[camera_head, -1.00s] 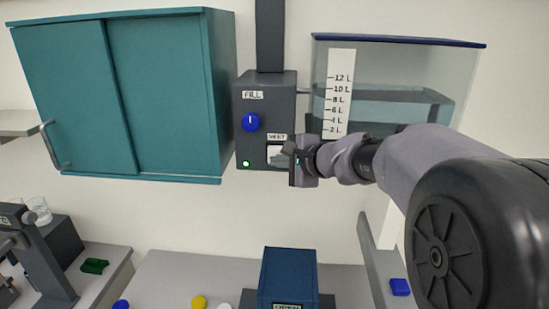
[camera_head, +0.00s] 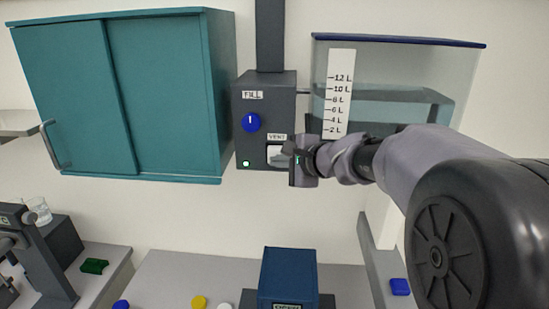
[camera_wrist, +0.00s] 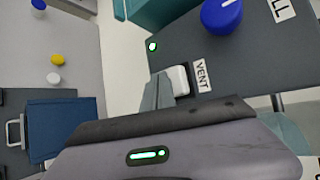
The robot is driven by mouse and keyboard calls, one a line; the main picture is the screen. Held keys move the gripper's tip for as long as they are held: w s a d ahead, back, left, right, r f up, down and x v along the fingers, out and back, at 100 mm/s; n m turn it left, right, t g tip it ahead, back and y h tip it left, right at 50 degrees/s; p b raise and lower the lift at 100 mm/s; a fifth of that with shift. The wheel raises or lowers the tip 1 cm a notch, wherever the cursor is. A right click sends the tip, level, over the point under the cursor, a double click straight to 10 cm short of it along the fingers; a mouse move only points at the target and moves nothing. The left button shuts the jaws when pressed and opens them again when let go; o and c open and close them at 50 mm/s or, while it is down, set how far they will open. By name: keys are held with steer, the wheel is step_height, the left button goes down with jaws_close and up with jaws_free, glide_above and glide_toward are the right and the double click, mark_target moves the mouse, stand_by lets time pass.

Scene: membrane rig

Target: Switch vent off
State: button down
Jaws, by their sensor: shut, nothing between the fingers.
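The vent switch is a white rocker (camera_head: 276,154) under the VENT label on the dark grey control box (camera_head: 243,87). In the wrist view the white rocker (camera_wrist: 179,80) stands beside the VENT label. My gripper (camera_head: 289,152) is shut and empty, its tip at the right edge of the rocker. In the wrist view the gripper's fingertips (camera_wrist: 160,86) are right at the rocker; whether they touch it I cannot tell. A green light (camera_head: 246,163) glows at the box's lower left. Part of the rocker's right side is hidden by the gripper.
A blue FILL knob (camera_head: 251,122) sits just above the rocker. A clear water tank (camera_head: 400,75) with a litre scale is at the right, behind my arm. A teal cabinet (camera_head: 120,95) is close on the left. A blue box (camera_head: 288,277) stands below on the bench.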

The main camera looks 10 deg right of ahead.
steer(key=shift+w+d, duration=0.15)
steer(key=shift+w, duration=0.25)
steer(key=shift+s, duration=0.1)
steer(key=s+a+b, duration=0.2)
steer(key=s+b, duration=0.1)
steer(key=s, duration=0.3)
steer(key=shift+s+b, duration=0.15)
steer(key=shift+b, duration=0.15)
